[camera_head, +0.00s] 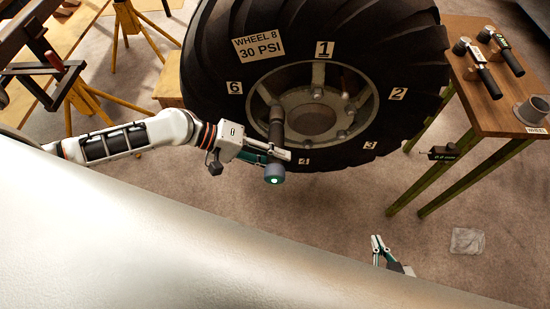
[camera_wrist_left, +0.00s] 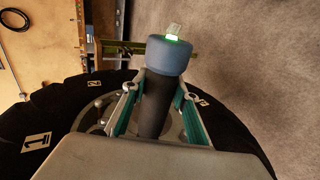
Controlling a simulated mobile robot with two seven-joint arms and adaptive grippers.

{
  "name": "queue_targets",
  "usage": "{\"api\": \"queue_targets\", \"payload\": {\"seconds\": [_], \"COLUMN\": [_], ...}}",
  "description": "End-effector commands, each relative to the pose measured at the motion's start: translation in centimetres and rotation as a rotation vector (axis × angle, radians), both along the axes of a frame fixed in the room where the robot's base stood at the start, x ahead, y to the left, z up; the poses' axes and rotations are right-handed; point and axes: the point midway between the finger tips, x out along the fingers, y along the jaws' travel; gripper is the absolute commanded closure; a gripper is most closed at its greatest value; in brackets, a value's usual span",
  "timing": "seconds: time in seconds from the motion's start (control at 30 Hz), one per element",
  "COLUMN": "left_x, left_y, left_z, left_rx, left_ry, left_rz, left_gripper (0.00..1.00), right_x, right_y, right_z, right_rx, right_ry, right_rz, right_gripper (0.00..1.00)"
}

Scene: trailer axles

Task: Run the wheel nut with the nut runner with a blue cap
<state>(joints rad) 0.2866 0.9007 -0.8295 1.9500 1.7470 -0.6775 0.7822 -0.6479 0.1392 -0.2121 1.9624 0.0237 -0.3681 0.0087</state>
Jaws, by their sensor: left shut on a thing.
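The nut runner (camera_head: 276,132) is a dark cylinder with a blue-grey cap that glows green at its end. My left gripper (camera_head: 285,155) is shut around its body. In the left wrist view the blue cap (camera_wrist_left: 170,57) sticks out past my left fingers (camera_wrist_left: 158,100). The runner's far end overlaps the left part of the wheel hub (camera_head: 313,118), between label 6 and label 4; contact with a nut cannot be made out. Several wheel nuts (camera_head: 341,134) show around the hub. My right gripper (camera_head: 379,245) is low in the view, apart from the wheel, with its fingers apart and empty.
A wooden table (camera_head: 485,110) at right holds two dark-handled tools (camera_head: 484,75) and a grey round cup (camera_head: 533,108) by a WHEEL label. A small dark device (camera_head: 443,153) is by the table's side. A clear bag (camera_head: 467,241) lies on the floor. Yellow stands (camera_head: 135,30) are at left.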

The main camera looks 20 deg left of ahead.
Motion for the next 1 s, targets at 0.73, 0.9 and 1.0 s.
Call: {"api": "queue_targets", "payload": {"seconds": [0.73,0.9,1.0], "left_x": [1.4,1.4,1.5], "left_y": [0.3,0.3,0.3], "left_z": [0.2,0.3,0.2], "left_rx": [-0.003,-0.003,-0.003], "left_ry": [-0.004,-0.004,-0.004], "left_rz": [0.001,0.001,0.001], "left_gripper": [1.00,1.00,1.00], "right_x": [-0.3,-0.3,-0.3], "right_y": [0.0,0.0,0.0], "right_z": [-0.9,-0.8,-0.8], "right_rx": [0.000,0.000,0.000], "right_ry": [0.007,0.006,0.006], "right_rz": [0.000,0.000,0.000], "right_gripper": [1.00,1.00,1.00]}}
